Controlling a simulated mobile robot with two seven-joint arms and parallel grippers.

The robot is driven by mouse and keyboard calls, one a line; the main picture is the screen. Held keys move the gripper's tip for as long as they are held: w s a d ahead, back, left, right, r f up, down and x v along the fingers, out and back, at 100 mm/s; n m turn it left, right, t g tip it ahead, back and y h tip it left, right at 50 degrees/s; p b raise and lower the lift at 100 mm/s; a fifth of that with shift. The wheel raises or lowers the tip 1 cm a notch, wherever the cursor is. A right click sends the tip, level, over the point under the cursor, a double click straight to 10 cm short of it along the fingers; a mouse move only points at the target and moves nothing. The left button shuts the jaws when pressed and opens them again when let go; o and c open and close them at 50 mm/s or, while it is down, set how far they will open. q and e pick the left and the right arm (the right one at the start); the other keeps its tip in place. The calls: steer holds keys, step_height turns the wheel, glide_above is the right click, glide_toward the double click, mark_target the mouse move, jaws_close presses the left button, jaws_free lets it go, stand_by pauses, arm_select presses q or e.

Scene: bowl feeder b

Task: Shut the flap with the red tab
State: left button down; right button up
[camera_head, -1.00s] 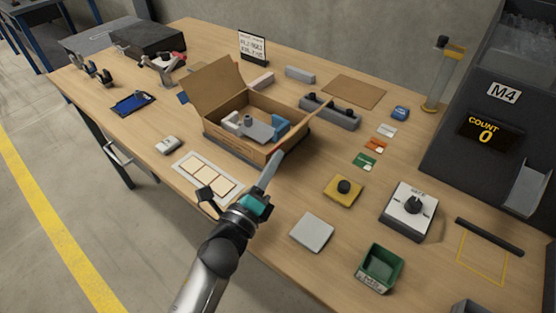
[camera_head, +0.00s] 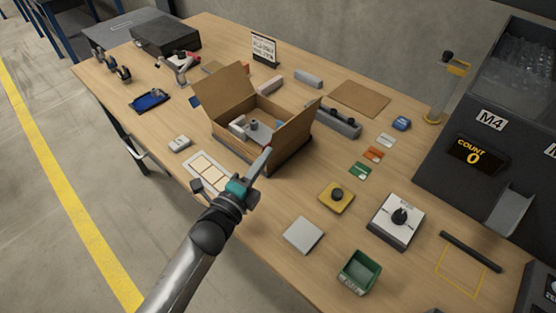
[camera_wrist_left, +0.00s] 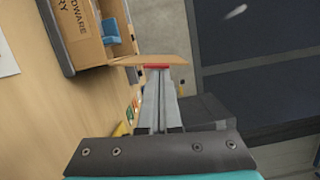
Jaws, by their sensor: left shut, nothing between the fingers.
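An open cardboard box (camera_head: 240,147) stands on the table in the head view. Its back-left flap (camera_head: 222,92) stands up. Its right flap (camera_head: 296,125) is raised and shows its face. In the left wrist view a flap (camera_wrist_left: 150,59) with a red tab (camera_wrist_left: 156,67) on its edge is at the tips of my left gripper (camera_wrist_left: 158,72). The fingers are shut with nothing between them and appear to touch the tab or be just short of it. In the head view my left gripper (camera_head: 264,157) is at the box's near right corner.
Inside the box are a grey part (camera_head: 254,133) and a blue part. A dark grey fixture (camera_head: 338,122) stands just behind the right flap. A white card tray (camera_head: 208,172) lies at the box's near side. A yellow button block (camera_head: 336,197) stands to the right.

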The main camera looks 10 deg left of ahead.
arm_select(q)
steer(key=shift+w+a+f+n+g+h+p, duration=0.25)
steer(key=shift+w+a+f+n+g+p, duration=0.7)
steer(key=shift+n, duration=1.4)
steer(key=shift+w+a+f+n+g+h+p, duration=0.2)
steer(key=shift+w+a+f+n+g, duration=0.3)
steer(key=shift+w+a+n, duration=1.1)
steer(key=shift+w+a+f+n+g+h+p, duration=0.25)
steer(key=shift+w+a+f+n+g+p, duration=0.35)
steer(key=shift+a+n, duration=1.85)
steer(key=shift+s+d+f+n, duration=0.1)
steer(key=shift+d+f+n, duration=0.1)
steer(key=shift+d+n, duration=0.5)
steer(key=shift+r, duration=0.15)
